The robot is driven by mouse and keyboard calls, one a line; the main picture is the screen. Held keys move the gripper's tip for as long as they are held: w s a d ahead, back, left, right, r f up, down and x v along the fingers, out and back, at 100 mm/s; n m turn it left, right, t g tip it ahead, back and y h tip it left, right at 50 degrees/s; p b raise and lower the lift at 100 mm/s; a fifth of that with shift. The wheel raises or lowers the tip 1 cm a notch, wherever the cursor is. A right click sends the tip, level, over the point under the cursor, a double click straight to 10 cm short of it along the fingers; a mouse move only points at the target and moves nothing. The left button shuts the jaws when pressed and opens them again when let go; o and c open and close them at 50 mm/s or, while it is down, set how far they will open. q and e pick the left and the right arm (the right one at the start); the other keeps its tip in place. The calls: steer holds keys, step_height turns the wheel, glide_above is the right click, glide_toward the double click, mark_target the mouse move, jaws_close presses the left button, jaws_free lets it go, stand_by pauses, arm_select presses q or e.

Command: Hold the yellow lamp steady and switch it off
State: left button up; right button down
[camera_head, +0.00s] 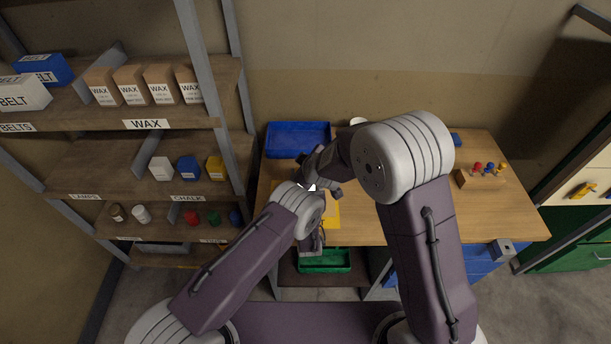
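A yellow patch (331,214) shows on the workbench behind my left wrist. It may be part of the yellow lamp or something under it, and I cannot tell which. A small bright white spot (309,187) shows just above my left wrist, between the two arms. The lamp's body and switch are hidden by my arms. My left gripper (312,243) points down at the bench's front edge, mostly behind its own wrist. My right gripper (322,180) reaches in from the right, close above the yellow patch. The fingers of both are too small and covered to read.
A blue tray (298,139) lies at the back left of the workbench (490,215). A wooden block with coloured pegs (482,176) stands at the right. A green bin (324,261) sits below the bench front. Shelves (150,125) with boxes fill the left.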

steer(key=shift+f, duration=0.15)
stand_by(0.3)
steer(key=shift+f, duration=0.3)
steer(key=shift+r, duration=0.45)
step_height(320, 180, up, 6)
stand_by(0.6)
